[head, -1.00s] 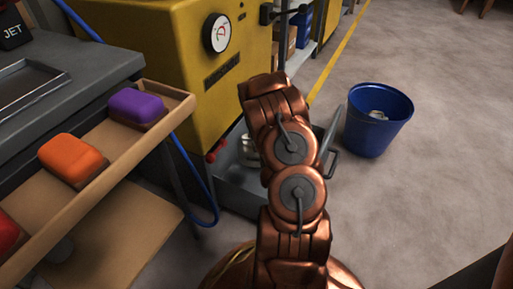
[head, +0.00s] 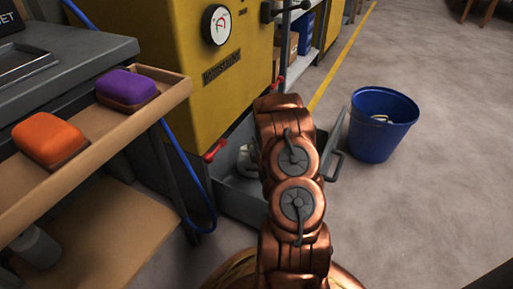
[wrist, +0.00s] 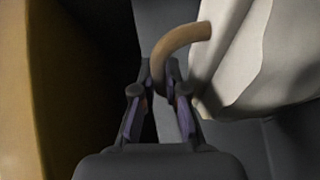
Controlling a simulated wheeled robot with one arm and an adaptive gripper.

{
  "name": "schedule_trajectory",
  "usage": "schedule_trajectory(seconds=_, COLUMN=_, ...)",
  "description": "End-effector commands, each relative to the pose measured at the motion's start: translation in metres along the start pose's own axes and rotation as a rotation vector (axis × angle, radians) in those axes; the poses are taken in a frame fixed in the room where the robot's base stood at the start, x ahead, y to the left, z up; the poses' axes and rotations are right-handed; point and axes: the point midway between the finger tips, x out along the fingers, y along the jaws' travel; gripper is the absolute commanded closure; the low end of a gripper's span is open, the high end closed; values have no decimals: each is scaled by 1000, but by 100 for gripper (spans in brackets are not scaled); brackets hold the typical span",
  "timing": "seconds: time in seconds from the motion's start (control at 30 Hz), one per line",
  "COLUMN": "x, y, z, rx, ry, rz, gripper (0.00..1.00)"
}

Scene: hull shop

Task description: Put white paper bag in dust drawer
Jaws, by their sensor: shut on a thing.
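My gripper (wrist: 159,82) is shut on the tan curved handle (wrist: 182,38) of the white paper bag (wrist: 245,65). The bag hangs to the right of the fingers in the wrist view, partly out of frame. The grey dust drawer (head: 238,203) stands open at the foot of the yellow machine. In the head view a whitish shape (head: 247,162) shows inside the drawer's outline, partly behind my arm; it looks like the bag. My arm hides the gripper there, and I cannot tell whether the bag touches the drawer floor.
The yellow machine (head: 170,60) rises behind the drawer, with red latches (head: 215,151) at its edge. A blue bin (head: 382,125) stands to the right. A wooden tray (head: 100,150) with orange and purple cases is at left.

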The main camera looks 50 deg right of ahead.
Motion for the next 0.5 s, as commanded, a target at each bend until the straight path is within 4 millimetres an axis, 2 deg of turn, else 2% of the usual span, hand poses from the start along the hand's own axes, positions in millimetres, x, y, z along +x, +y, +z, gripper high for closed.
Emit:
schedule_trajectory(seconds=0.4, x=1, y=-5, z=0, rx=0, ry=0, rz=0, gripper=100)
schedule_trajectory(seconds=0.43, x=1, y=-5, z=0, rx=0, ry=0, rz=0, gripper=87)
schedule_trajectory(seconds=0.5, x=1, y=-5, z=0, rx=0, ry=0, rz=0, gripper=79)
